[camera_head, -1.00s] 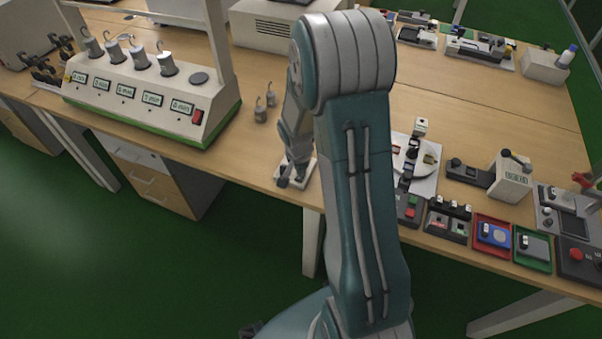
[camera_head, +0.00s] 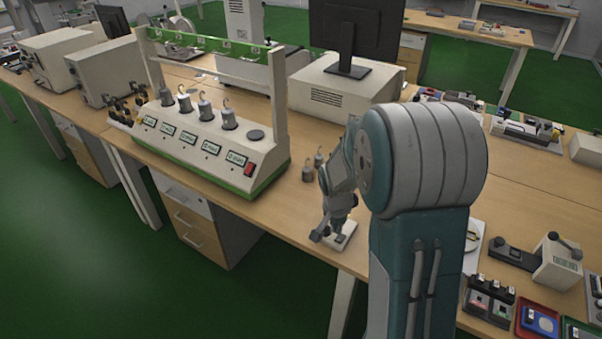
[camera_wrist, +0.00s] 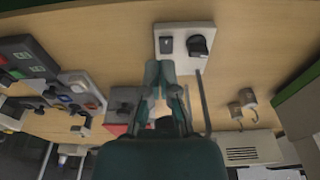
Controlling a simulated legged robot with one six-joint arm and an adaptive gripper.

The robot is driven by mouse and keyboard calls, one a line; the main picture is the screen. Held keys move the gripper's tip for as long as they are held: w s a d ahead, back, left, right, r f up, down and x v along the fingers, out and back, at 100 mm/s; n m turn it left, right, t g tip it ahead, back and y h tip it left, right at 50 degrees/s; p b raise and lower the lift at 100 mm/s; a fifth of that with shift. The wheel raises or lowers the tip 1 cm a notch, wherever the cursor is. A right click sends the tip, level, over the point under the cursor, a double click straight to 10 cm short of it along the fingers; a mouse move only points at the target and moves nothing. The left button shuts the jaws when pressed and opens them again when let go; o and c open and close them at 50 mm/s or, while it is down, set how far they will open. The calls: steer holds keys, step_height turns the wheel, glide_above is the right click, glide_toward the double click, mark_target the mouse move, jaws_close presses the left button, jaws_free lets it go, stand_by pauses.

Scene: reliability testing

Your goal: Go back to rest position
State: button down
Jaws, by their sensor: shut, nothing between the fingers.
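My gripper (camera_head: 324,232) is low over the near edge of the table (camera_head: 285,215), beside a small white plate (camera_head: 349,231). In the wrist view its fingers (camera_wrist: 162,68) are shut with nothing between them, just off the edge of the same white plate (camera_wrist: 174,32). The plate carries a black knob (camera_wrist: 198,46) and a small dark square piece (camera_wrist: 166,44). Whether a fingertip touches the plate, I cannot tell. My arm stretches forward and down to the table, and its large joint hides part of the tabletop on the right.
A white box with a monitor (camera_head: 335,95) is at the back. Switch devices (camera_head: 488,300) and a grey-white device (camera_head: 558,262) crowd the right.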

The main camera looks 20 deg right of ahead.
steer(key=s+a+r+n+t, duration=0.1)
steer(key=s+a+r+n, duration=0.2)
steer(key=r, duration=0.4)
steer(key=s+a+r+n+t, duration=0.1)
steer(key=s+a+r+n, duration=0.1)
steer(key=s+a+r, duration=0.35)
steer(key=s+a+r+n+t+y, duration=0.1)
steer(key=s+a+r+n+t, duration=0.1)
steer(key=s+a+r+n, duration=0.3)
steer(key=shift+s+r+t, duration=0.3)
steer(key=shift+s+r, duration=1.5)
steer(key=shift+s, duration=1.45)
